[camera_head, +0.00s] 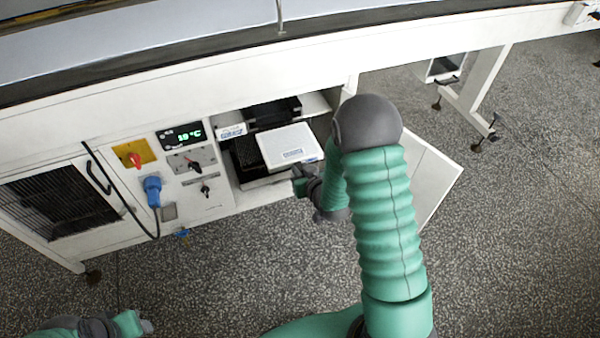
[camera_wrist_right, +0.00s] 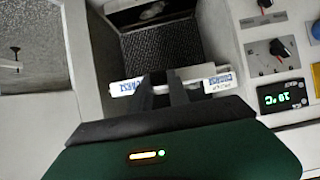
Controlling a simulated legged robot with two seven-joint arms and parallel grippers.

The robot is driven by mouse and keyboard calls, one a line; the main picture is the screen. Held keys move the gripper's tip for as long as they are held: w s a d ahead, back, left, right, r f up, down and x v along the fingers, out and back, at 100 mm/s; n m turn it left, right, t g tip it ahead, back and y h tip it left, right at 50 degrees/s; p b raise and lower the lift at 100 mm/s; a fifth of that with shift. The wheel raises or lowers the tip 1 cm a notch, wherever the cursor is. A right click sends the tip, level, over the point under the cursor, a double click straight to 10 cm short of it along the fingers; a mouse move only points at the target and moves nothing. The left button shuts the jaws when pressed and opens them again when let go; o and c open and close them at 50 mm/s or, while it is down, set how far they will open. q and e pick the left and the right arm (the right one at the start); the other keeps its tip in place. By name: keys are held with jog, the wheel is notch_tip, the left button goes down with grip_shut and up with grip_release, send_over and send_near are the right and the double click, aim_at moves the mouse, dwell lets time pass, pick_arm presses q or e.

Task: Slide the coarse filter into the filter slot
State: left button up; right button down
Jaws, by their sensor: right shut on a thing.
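A flat white filter panel with a label (camera_head: 292,140) lies level, partly inside the open compartment of the white machine. The label text is too small to read. My right gripper (camera_head: 300,180) is at the panel's front edge, shut on it. In the right wrist view the fingers of my right gripper (camera_wrist_right: 172,90) point into the compartment, with white labelled pieces on either side. Black mesh (camera_head: 247,152) shows left of the panel inside the compartment. The filter slot itself cannot be made out clearly. My left gripper (camera_head: 140,325) is at the lower left, far from the machine; its jaws are unclear.
A white labelled piece (camera_head: 232,131) sits at the compartment's upper left. A dark block (camera_head: 273,112) is at the back. A white door panel (camera_head: 430,185) stands open on the right. Controls and a green display (camera_head: 182,136) are left of the opening. The floor in front is clear.

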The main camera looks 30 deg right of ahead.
aim_at(294, 157)
jog(key=w, duration=0.3)
jog(key=shift+d, duration=0.35)
jog(key=shift+w+a+r, duration=0.1)
jog(key=shift+w+a, duration=0.05)
jog(key=shift+w, duration=0.6)
jog(key=shift+d, duration=0.35)
jog(key=shift+a+r, duration=0.15)
jog(key=shift+a, duration=0.05)
